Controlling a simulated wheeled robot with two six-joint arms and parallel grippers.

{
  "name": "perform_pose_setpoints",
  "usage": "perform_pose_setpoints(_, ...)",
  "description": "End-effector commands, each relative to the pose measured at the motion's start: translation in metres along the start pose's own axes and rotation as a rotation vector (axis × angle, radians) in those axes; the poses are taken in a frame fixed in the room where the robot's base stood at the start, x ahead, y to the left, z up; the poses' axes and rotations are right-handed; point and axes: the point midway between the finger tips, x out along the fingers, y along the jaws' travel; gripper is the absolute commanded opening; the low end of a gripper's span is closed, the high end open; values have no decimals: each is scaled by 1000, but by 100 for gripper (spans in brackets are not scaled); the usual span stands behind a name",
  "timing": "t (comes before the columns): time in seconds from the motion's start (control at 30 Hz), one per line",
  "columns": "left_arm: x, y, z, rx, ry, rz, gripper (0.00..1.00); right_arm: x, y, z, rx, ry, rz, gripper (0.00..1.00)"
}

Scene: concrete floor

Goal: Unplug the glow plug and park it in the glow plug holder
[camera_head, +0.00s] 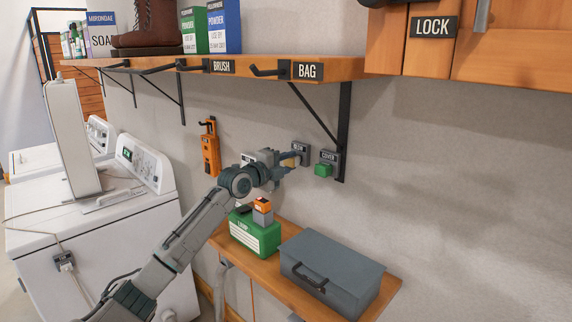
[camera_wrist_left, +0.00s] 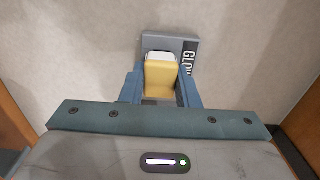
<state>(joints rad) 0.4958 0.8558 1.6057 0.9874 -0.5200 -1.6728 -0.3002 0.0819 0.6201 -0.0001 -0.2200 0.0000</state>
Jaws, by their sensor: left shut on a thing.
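My left gripper (camera_head: 290,160) is at the wall, in front of a small grey holder labelled GLOW (camera_head: 299,147). In the left wrist view its blue fingers (camera_wrist_left: 161,92) are shut on the yellow glow plug (camera_wrist_left: 160,82), which has a white part at its far end. The grey holder (camera_wrist_left: 160,42) with the letters GLO lies directly behind the plug. I cannot tell whether the plug is seated in it or just in front of it. Another pale label (camera_head: 247,158) on the wall is partly hidden by my wrist. My right gripper is out of view.
A COVER holder (camera_head: 329,156) with a green piece (camera_head: 323,170) is just right. An orange device (camera_head: 209,150) hangs left. Below, a wooden bench carries a green box (camera_head: 255,235) and a grey case (camera_head: 330,272). A shelf with hooks (camera_head: 265,70) runs above.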

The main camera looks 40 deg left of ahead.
Motion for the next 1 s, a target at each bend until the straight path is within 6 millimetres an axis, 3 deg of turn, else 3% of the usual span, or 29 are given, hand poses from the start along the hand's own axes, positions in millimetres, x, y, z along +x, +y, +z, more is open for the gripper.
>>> perform_pose_setpoints(0.4,10,0,0,-1,0,0,1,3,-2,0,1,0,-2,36)
perform_pose_setpoints(0.43,10,0,0,0,0,0,34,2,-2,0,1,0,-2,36)
perform_pose_setpoints(0.53,10,0,0,0,0,0,54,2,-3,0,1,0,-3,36)
perform_pose_setpoints(0.87,8,0,0,1,0,1,54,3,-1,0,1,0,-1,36)
perform_pose_setpoints(1.0,-2,2,1,5,-2,1,54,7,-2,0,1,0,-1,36)
